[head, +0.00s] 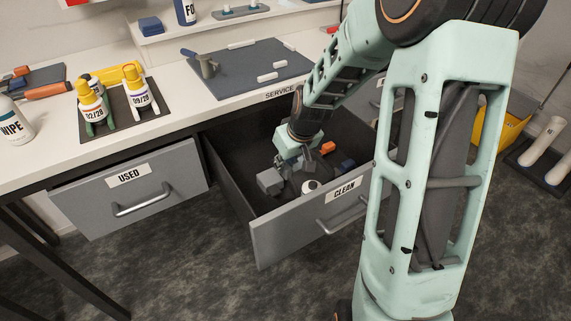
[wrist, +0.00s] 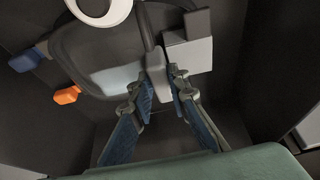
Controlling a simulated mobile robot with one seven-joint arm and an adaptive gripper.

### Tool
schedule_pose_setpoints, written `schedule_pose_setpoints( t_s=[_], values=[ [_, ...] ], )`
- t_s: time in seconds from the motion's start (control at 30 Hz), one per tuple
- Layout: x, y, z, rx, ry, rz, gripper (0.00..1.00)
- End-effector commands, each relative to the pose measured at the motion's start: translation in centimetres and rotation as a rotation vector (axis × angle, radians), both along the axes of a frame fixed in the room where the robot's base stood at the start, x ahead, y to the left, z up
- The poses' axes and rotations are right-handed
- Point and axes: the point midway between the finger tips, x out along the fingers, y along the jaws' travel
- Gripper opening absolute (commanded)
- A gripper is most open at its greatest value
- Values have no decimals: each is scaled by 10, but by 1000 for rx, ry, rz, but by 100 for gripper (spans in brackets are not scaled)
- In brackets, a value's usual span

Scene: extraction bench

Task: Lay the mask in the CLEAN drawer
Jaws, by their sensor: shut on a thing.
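The mask (wrist: 95,42) is a dark-rimmed facepiece with a pale clear part, seen in the wrist view low inside the CLEAN drawer. My gripper (wrist: 167,74) is shut on a grey piece at the mask's edge. In the head view my gripper (head: 290,165) reaches down inside the open CLEAN drawer (head: 290,232), below its front rim. The mask is mostly hidden or too dark to outline there. I cannot tell whether it touches the drawer floor.
A white ring (wrist: 100,8), an orange piece (wrist: 67,95) and a blue piece (wrist: 25,60) show beside the mask; whether they belong to it is unclear. The USED drawer (head: 130,190) is shut. Bottles (head: 140,92) stand on the bench above.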

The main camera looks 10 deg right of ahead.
Motion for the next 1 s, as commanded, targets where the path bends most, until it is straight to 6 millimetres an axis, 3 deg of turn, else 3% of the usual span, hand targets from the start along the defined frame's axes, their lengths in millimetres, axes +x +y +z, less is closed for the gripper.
schedule_pose_setpoints(
  t_s=[0.13, 0.17, 0.3, 0.67, 1.0],
  values=[
    [1, 0, 1, -1, -4, 0, 0],
    [0, 0, 0, 0, 0, 0, 18],
    [0, 0, 0, 0, 0, 0, 33],
    [-1, -1, 6, 0, -1, -1, 33],
    [-23, -8, 65, -1, -4, -4, 33]
  ],
)
